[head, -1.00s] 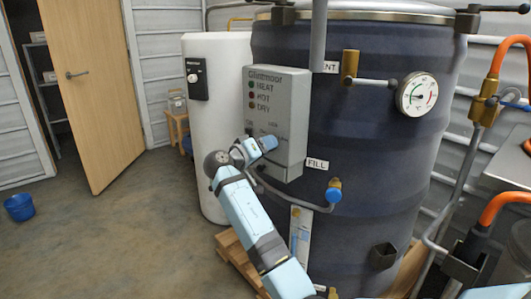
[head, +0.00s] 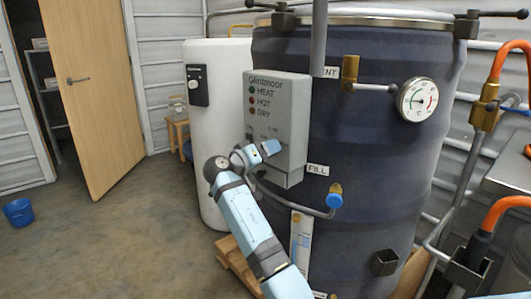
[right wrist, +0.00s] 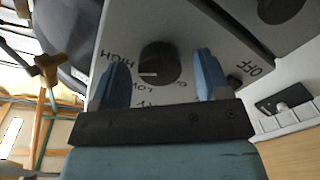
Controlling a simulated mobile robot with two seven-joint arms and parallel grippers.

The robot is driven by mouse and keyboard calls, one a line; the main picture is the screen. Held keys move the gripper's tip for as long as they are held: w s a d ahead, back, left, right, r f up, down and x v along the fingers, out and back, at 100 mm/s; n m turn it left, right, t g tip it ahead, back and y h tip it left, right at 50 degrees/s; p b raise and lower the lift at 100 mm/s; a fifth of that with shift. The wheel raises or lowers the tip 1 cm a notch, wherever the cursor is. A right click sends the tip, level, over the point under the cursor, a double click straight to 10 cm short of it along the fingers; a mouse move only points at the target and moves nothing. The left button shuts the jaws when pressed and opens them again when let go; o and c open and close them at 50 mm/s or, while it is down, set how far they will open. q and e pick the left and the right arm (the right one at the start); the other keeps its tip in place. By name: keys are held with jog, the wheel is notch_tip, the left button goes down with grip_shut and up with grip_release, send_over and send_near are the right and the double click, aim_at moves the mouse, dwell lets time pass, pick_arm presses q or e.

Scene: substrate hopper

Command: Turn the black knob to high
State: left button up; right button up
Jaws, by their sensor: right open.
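The black knob (right wrist: 160,63) is on the grey face of the control box (head: 280,95), which is on the dark tank. In the right wrist view its white mark is at the lower left, near the word LOW. HIGH is printed to the left and OFF to the right. My right gripper (right wrist: 161,60) is open, with one blue finger on each side of the knob; I cannot tell whether they touch it. In the head view the right gripper (head: 268,149) is at the lower part of the box and hides the knob. My left gripper is out of view.
A second dark knob (right wrist: 275,8) is at the upper right in the right wrist view. A blue-capped FILL valve (head: 334,196) and its pipe sit below right of the box. A white tank (head: 205,130) stands close on the left.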

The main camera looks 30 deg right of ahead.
pick_arm(q)
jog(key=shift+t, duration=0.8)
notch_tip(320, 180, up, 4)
jog(key=p, duration=0.3)
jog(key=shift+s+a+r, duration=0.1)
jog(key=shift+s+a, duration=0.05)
pick_arm(e)
jog(key=s+a, duration=0.2)
jog(key=a, duration=1.1)
jog(key=shift+s+a, duration=0.3)
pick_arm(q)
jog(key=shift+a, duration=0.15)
